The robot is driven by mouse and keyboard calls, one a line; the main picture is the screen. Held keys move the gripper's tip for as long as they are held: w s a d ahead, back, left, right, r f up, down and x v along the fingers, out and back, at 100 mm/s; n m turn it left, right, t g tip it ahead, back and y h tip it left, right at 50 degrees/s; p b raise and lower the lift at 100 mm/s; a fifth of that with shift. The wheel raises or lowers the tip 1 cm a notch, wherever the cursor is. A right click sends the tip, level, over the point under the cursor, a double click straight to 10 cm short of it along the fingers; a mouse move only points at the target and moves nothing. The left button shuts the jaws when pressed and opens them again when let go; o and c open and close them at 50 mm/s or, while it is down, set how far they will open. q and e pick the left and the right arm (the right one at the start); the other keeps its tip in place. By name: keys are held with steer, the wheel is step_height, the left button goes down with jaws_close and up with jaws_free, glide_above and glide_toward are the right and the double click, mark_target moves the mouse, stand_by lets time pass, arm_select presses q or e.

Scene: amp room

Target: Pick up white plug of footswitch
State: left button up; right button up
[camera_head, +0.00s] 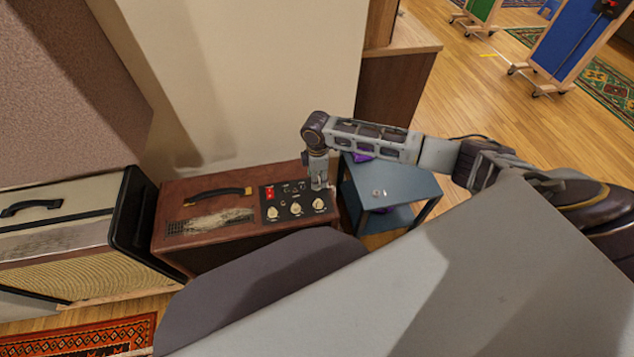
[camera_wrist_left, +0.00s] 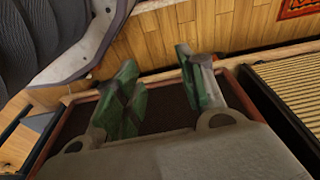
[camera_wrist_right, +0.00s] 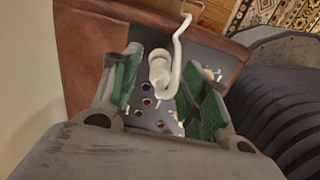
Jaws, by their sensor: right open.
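The white plug (camera_wrist_right: 160,72) shows in the right wrist view with its white cable (camera_wrist_right: 178,40) curving away from it. It stands over the dark control panel of the brown amp (camera_head: 205,218). My right gripper (camera_head: 319,186) points down at the right end of this panel (camera_head: 297,205). In the right wrist view the gripper (camera_wrist_right: 162,98) is open, with its green-padded fingers on either side of the plug; contact cannot be told. My left gripper (camera_wrist_left: 160,95) is open and empty in its wrist view, in front of a dark, red-edged surface. The footswitch itself cannot be made out.
A cream amp (camera_head: 70,215) stands left of the brown one. A blue-grey side table (camera_head: 395,185) with a purple thing (camera_head: 361,156) stands to the right. A wall (camera_head: 270,80) is close behind. Knobs and a red switch (camera_head: 270,193) crowd the panel.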

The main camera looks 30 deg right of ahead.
steer(key=shift+f, duration=0.65)
jaws_close()
